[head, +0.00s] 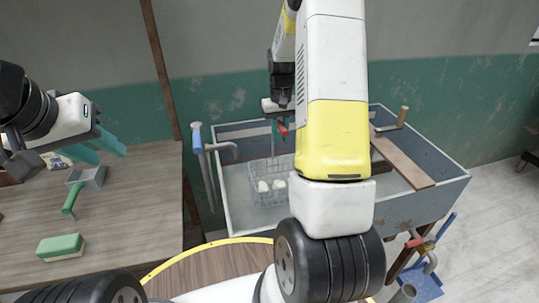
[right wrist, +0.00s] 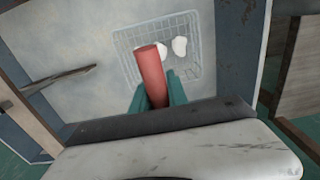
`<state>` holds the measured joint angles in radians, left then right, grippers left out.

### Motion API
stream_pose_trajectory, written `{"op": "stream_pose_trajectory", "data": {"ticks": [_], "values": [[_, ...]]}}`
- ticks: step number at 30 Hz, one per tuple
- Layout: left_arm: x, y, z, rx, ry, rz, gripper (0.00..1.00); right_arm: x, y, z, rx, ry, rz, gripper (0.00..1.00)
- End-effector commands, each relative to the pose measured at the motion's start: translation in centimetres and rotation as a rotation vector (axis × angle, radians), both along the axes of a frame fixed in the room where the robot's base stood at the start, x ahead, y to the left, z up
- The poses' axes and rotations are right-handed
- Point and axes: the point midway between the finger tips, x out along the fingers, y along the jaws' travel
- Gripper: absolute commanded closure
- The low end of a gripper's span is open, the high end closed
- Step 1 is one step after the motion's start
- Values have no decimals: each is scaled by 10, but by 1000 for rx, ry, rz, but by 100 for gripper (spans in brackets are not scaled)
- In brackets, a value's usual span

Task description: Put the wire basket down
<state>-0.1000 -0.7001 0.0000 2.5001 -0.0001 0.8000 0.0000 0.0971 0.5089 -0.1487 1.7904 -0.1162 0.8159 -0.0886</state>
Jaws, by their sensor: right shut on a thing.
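The wire basket (head: 262,190) is inside the grey-blue trough (head: 450,192), with a few whitish lumps (head: 279,184) in it. I cannot tell whether its base touches the trough floor. My right gripper (head: 283,128) is above it, shut on its red handle (right wrist: 152,80). In the right wrist view the basket (right wrist: 192,72) shows below the handle, partly hidden by it and the teal fingers. My right arm hides part of the trough in the head view. My left gripper (head: 103,147) is open and empty above the wooden table at the left.
A board (head: 402,163) lies across the trough's right part, with a wooden-handled tool at its end. A blue-topped pipe (head: 205,165) stands at the trough's left edge. The left table (head: 130,215) holds a green-handled tool (head: 72,196) and a green block (head: 61,246). A yellow-rimmed round top (head: 205,262) is in front.

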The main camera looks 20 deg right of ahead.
Motion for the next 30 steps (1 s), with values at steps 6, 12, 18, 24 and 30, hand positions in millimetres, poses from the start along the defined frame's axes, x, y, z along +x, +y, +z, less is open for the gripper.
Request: {"op": "stream_pose_trajectory", "data": {"ticks": [6, 12, 18, 24, 30], "values": [[0, 0, 0, 0, 0, 0, 64, 0, -1, -29, 0, -2, 1, 100], [0, 0, 0, 0, 0, 0, 64, 0, -1, -45, 0, -1, 1, 100], [0, 0, 0, 0, 0, 0, 64, 0, -1, -68, 0, -1, 1, 100], [0, 0, 0, 0, 0, 0, 64, 1, -1, -68, 0, -3, 2, 100], [0, 0, 0, 0, 0, 0, 64, 0, -1, -71, 0, -2, 2, 73]]}}
